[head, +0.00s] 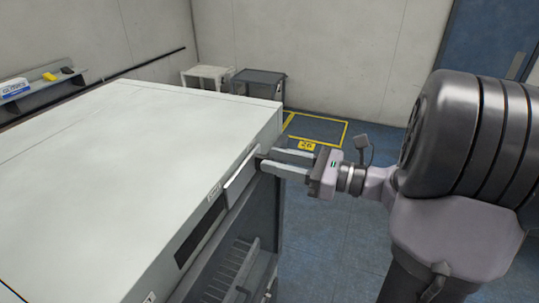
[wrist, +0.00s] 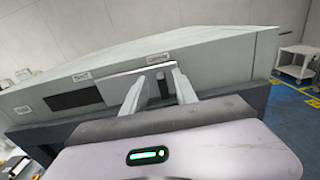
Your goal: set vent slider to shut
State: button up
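The vent slider is a pale flat plate (head: 240,180) on the front face of a large white-topped cabinet (head: 120,160). In the wrist view the slider plate (wrist: 120,84) sits right of a dark vent opening (wrist: 75,100), which is uncovered. A dark upright handle (wrist: 161,82) shows at the plate's right end. My gripper (head: 270,162) is at this end of the slider. In the wrist view its fingers (wrist: 159,88) are apart, one on each side of the handle, with gaps visible. I cannot tell how deep the handle sits between them.
Small labels (wrist: 81,77) mark the face above the vent; their words are too small to read surely. A dark grille rack (head: 230,268) juts out below the vent. Two small tables (head: 258,77) stand behind.

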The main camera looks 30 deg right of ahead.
jog(key=shift+x, duration=1.1)
grip_shut()
dwell(0.6)
